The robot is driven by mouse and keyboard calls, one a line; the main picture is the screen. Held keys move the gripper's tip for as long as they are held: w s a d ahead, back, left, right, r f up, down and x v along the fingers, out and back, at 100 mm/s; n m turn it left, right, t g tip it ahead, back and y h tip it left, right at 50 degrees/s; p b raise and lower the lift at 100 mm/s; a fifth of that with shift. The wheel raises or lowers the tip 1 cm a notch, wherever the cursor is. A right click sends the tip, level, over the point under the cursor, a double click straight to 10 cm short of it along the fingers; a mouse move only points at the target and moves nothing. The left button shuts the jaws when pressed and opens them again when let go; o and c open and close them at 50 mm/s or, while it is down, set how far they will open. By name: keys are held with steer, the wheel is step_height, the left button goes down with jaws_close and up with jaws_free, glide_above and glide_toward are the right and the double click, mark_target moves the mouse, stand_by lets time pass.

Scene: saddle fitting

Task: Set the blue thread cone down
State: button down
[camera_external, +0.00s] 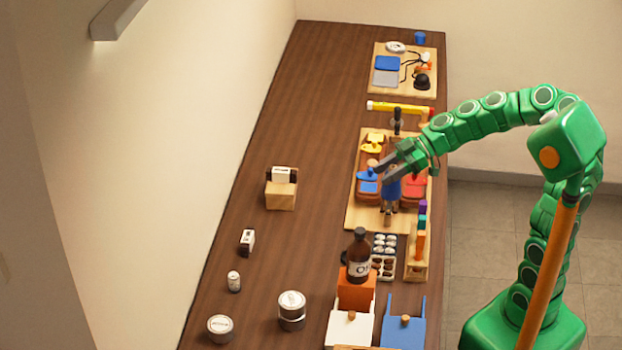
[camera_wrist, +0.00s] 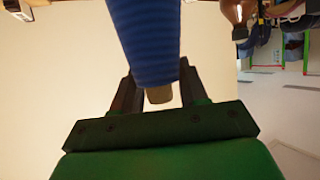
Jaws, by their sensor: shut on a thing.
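The blue thread cone (camera_wrist: 147,40) is between the two dark fingers of my gripper (camera_wrist: 156,85) in the wrist view. In the external view my gripper (camera_external: 388,168) is over the wooden board (camera_external: 360,215) at the right side of the table. The dark blue cone (camera_external: 392,188) shows just below the fingers, roughly upright. I cannot tell whether its lower end touches anything.
Yellow (camera_external: 372,142), blue (camera_external: 367,181) and red (camera_external: 415,181) pieces lie close around the gripper. A coloured spool rack (camera_external: 419,245), a dark bottle (camera_external: 358,257) and a tray of small round items (camera_external: 383,257) stand nearer. The table's left-middle (camera_external: 300,140) is largely clear.

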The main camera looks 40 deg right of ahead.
steer(key=s+a+r+n+g, duration=0.3)
steer(key=s+a+n+g, duration=0.15)
steer(key=s, duration=0.45)
step_height(320, 180, down, 11)
steer(key=shift+g, duration=0.45)
steer(key=shift+w+a+f, duration=0.9)
steer(key=shift+w+f, duration=1.15)
steer(key=shift+f, duration=0.05)
steer(key=shift+w+a+f, duration=0.95)
steer(key=shift+w+f, duration=1.15)
steer(key=shift+f, duration=0.05)
steer(key=shift+w+a+f, duration=0.9)
steer(key=shift+w+f, duration=1.15)
steer(key=shift+f, duration=0.05)
steer(key=shift+f, duration=0.1)
steer(key=c, duration=0.6)
jaws_free()
